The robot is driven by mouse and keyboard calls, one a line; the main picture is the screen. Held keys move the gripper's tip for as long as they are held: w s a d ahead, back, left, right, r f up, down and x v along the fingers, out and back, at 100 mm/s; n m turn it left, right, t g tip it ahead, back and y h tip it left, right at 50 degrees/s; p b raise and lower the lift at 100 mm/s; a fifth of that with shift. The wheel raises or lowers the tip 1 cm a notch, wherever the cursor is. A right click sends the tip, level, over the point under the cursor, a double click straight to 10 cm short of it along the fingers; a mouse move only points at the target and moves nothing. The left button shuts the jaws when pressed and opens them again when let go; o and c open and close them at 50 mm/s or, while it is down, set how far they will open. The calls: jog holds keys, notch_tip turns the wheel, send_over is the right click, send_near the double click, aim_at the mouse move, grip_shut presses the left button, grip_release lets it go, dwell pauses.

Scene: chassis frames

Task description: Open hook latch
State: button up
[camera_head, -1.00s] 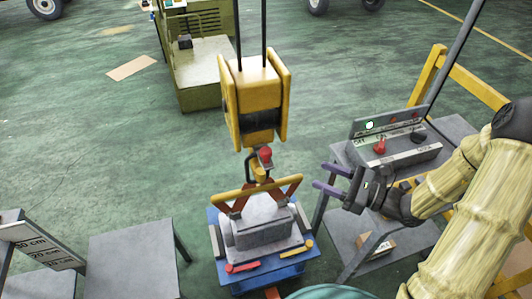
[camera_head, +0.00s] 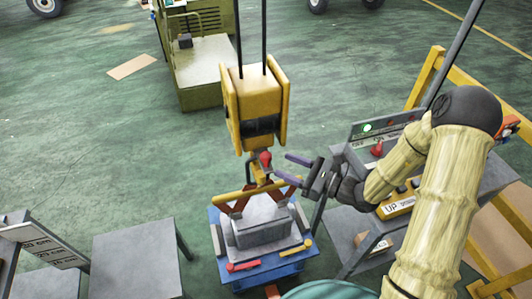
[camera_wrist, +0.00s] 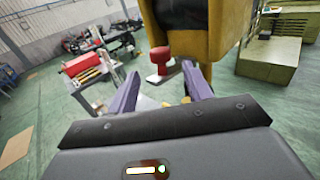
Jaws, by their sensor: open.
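The yellow hook block (camera_head: 256,105) hangs from two dark cables. Below it is the hook (camera_head: 258,172) with a red latch knob (camera_head: 265,159). The hook is at the yellow bar (camera_head: 232,194) of a lifting frame on a grey block (camera_head: 262,222). My gripper (camera_head: 282,166) is open and empty, with its purple fingers pointing left at the knob from its right. In the wrist view the red knob (camera_wrist: 160,54) shows beyond and between the fingertips (camera_wrist: 160,75). I cannot tell whether they touch it. Part of the hook is hidden by the fingers.
A blue stand (camera_head: 262,271) carries the block. A grey table (camera_head: 135,262) stands at left. A green machine (camera_head: 200,70) is behind.

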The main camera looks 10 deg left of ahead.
aim_at(266, 158)
jog(key=p+x, duration=0.2)
jog(key=x, duration=0.5)
jog(key=shift+a, duration=0.2)
grip_shut()
jog(key=shift+w, duration=0.1)
